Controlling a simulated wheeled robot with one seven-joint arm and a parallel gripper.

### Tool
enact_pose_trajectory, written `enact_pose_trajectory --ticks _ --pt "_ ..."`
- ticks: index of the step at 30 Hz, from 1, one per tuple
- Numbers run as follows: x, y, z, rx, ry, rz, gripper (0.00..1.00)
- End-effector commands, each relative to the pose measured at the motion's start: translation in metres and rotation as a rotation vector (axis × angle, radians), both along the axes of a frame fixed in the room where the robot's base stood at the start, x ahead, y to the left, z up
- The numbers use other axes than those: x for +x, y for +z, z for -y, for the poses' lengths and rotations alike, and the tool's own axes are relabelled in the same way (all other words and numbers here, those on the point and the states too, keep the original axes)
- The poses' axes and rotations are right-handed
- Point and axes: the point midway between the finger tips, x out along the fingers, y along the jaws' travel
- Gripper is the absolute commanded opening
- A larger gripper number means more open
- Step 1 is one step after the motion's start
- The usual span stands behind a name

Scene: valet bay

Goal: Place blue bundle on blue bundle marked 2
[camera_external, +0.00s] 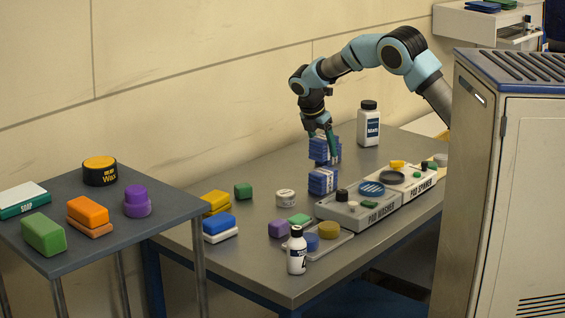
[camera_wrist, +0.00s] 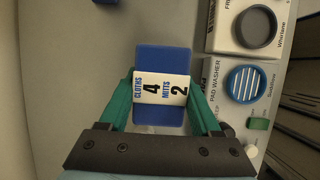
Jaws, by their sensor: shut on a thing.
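My gripper (camera_external: 326,145) points down over the table and is shut on a blue bundle (camera_external: 322,151). In the wrist view this blue bundle (camera_wrist: 162,60) sits between the green fingers (camera_wrist: 161,112), with a white band reading "CLOTHS 4 MITTS 2". A second blue bundle (camera_external: 322,181) with a pale band stands on the table directly below the held one.
The pad washer (camera_external: 345,216) and pad spinner (camera_external: 425,188) lie right of the bundles. A white-labelled bottle (camera_external: 368,128) stands behind. A side table (camera_external: 105,232) holds several blocks.

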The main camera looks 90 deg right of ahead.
Motion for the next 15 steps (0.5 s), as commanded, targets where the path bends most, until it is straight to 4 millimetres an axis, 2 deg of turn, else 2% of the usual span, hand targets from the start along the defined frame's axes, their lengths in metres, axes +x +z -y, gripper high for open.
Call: enact_pose_trajectory --ticks 4,10,15 --pt "0.000 -0.011 0.000 0.001 0.000 -0.001 0.02" --pt "0.000 -0.037 0.000 0.001 -0.001 -0.001 0.02" --pt "0.000 -0.040 0.000 -0.002 0.000 0.002 0.02"
